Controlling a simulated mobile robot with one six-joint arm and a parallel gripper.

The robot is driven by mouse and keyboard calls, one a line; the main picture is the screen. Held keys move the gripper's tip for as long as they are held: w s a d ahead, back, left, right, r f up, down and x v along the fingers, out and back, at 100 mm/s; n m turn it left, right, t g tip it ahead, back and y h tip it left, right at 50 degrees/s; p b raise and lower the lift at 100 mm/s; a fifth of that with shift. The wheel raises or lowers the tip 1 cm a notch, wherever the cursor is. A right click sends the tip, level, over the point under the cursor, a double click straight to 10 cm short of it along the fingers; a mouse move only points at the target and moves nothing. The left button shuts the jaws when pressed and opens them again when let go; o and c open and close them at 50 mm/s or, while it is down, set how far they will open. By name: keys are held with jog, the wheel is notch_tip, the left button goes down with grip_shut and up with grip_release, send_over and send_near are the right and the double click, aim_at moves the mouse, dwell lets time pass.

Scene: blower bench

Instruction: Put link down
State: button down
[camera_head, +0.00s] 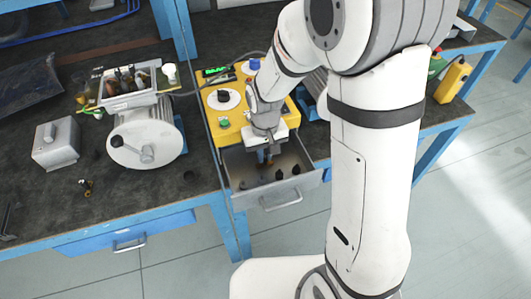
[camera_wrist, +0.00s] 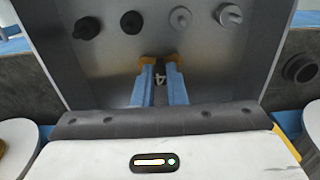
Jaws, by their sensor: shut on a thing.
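My gripper (camera_wrist: 160,68) reaches down into an open grey drawer (camera_head: 295,196). Its blue fingers with orange tips are shut on a small pale grey piece (camera_wrist: 160,78), which I take for the link. Only a bit of it shows between the fingers, and its full shape is hidden. In the head view my gripper (camera_head: 264,160) is inside the drawer's outline, towards its back. I cannot tell if the link touches the drawer floor.
In the wrist view the drawer holds two black knobs (camera_wrist: 87,28) (camera_wrist: 131,22), a grey disc (camera_wrist: 180,18) and a silver knob (camera_wrist: 229,15). A yellow control box (camera_head: 225,130) stands above the drawer. A grey blower (camera_head: 147,137) and a metal box (camera_head: 56,145) stand left.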

jog(key=shift+f+b, duration=0.3)
jog(key=shift+f, duration=0.05)
jog(key=c, duration=1.5)
grip_release()
